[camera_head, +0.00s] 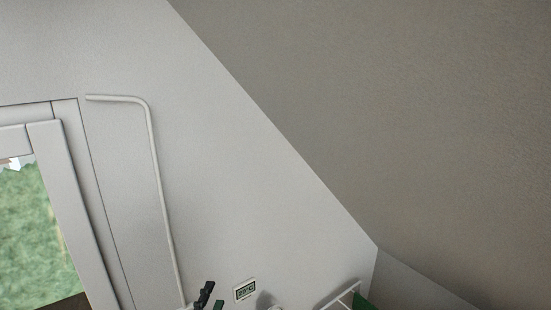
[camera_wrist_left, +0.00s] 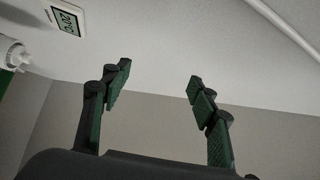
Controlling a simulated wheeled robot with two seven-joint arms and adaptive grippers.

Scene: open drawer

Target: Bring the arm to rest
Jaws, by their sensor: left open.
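My left gripper (camera_wrist_left: 157,88) shows in the left wrist view with its two dark, green-padded fingers spread wide apart and nothing between them. In the head view only the tip of my left gripper (camera_head: 211,299) shows at the bottom edge, in front of the pale wall. The rest of the left arm is out of the picture. My right gripper is in neither view. No drawer shows in either view.
A small wall display (camera_head: 245,290) is close to the right of the gripper in the head view. A white pipe (camera_head: 158,180) runs down the wall, left of it a window (camera_head: 40,220). A white rail (camera_head: 342,296) is at the bottom right.

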